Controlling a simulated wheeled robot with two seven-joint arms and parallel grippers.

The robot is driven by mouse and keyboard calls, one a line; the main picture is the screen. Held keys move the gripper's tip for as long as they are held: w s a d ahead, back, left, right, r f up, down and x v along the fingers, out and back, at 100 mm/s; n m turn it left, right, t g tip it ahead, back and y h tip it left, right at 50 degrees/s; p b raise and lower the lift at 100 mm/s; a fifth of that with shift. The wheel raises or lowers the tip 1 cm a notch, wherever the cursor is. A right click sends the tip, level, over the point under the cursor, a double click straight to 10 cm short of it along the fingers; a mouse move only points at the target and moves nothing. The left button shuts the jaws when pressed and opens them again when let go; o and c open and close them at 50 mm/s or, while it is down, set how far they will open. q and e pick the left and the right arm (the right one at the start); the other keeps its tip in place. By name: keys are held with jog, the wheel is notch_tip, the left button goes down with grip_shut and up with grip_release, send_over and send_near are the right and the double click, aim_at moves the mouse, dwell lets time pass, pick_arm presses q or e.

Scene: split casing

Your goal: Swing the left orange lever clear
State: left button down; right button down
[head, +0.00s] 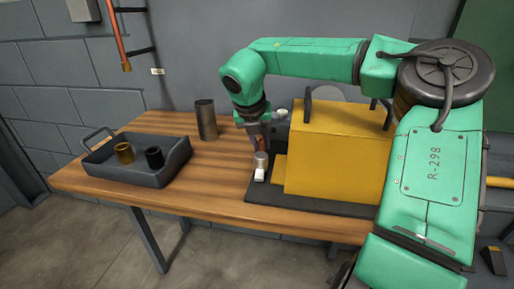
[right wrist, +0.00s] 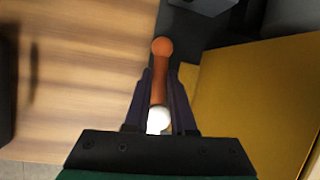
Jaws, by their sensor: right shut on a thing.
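The left orange lever (right wrist: 159,85) stands between the fingers of my right gripper (right wrist: 160,95) in the right wrist view. Its round orange knob sticks out past the fingertips, and a white round part shows at its near end. In the head view my right gripper (head: 260,139) reaches down at the left side of the yellow casing (head: 335,145), shut on the lever, which is mostly hidden there. A small grey and white fitting (head: 260,165) sits just below the gripper. My left gripper is not in view.
The casing rests on a dark base plate (head: 290,219) on the wooden table (head: 215,184). A grey tray (head: 115,172) holding a brass and a black ring stands at the left. A dark cylinder (head: 206,119) stands at the back. The wood between tray and plate is clear.

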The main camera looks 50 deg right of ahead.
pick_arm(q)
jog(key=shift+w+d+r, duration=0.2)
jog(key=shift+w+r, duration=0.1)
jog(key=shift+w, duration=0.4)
pick_arm(e)
jog(key=shift+s+d+m, duration=0.15)
jog(key=shift+s+m, duration=0.1)
jog(key=shift+m, duration=0.45)
jog(key=c, duration=0.8)
grip_release()
jog(key=shift+g, duration=0.3)
jog(key=shift+o, duration=0.2)
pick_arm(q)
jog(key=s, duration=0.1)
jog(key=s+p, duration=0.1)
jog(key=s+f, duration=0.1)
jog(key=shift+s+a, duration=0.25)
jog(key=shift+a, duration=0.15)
pick_arm(e)
jog(key=v, duration=1.4)
jog(key=shift+r, duration=0.2)
